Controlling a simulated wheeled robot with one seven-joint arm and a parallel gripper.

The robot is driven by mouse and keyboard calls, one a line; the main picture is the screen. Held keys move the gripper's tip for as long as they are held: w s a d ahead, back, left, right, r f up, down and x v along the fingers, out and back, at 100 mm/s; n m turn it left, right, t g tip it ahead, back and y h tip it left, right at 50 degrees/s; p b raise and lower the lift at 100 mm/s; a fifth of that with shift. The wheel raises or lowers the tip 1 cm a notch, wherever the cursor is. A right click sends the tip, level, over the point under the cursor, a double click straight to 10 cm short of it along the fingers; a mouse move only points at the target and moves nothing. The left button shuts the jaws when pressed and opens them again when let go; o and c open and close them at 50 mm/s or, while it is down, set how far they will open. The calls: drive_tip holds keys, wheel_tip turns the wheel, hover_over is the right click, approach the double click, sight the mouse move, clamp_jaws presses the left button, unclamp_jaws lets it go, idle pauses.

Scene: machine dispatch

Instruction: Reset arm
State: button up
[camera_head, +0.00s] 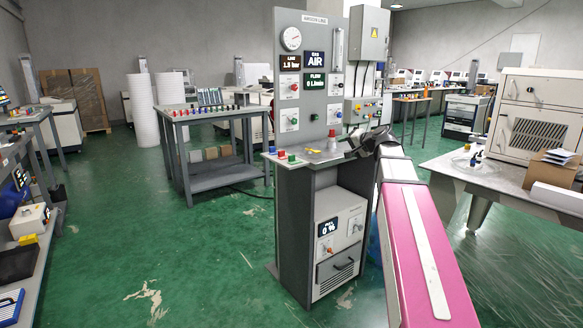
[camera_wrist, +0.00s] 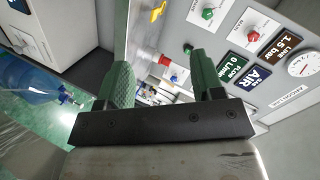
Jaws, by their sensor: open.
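My gripper (camera_wrist: 163,82) shows in the wrist view with its two green fingers spread wide apart. Nothing is held between them. In the head view my arm reaches up from the lower right, and its dark wrist end is by the right side of the gas panel (camera_head: 312,70) and its small shelf. The fingers themselves are hard to make out there. In the wrist view the tilted panel face (camera_wrist: 215,50) lies beyond the fingers, with knobs, a gauge (camera_wrist: 303,65) and displays reading FLOW 0 L/min, GAS AIR and LINE 1.5 bar.
Coloured buttons and a yellow piece (camera_head: 313,150) are on the panel's shelf. A lower cabinet (camera_head: 336,245) stands below. A grey workbench (camera_head: 225,113) is behind left, a white machine (camera_head: 540,115) on a table at right. Green floor is open at front left.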

drive_tip(key=s+a+f+n+g+h, duration=0.1)
drive_tip(key=s+f+g+h, duration=0.15)
drive_tip(key=s+f, duration=0.65)
drive_tip(key=s+a+f+n+g+h, duration=0.1)
drive_tip(key=s+f+g, duration=0.2)
drive_tip(key=f, duration=1.1)
drive_tip(key=s+a+f+n+g+h, duration=0.25)
drive_tip(key=s+f, duration=0.25)
drive_tip(key=f, duration=0.7)
drive_tip(key=s+d+f+g+h, duration=0.2)
drive_tip(key=s+f+g, duration=0.1)
drive_tip(key=s+f, duration=0.5)
drive_tip(key=shift+s+f+n, duration=0.15)
drive_tip(key=shift+s+n, duration=0.3)
drive_tip(key=shift+s, duration=0.75)
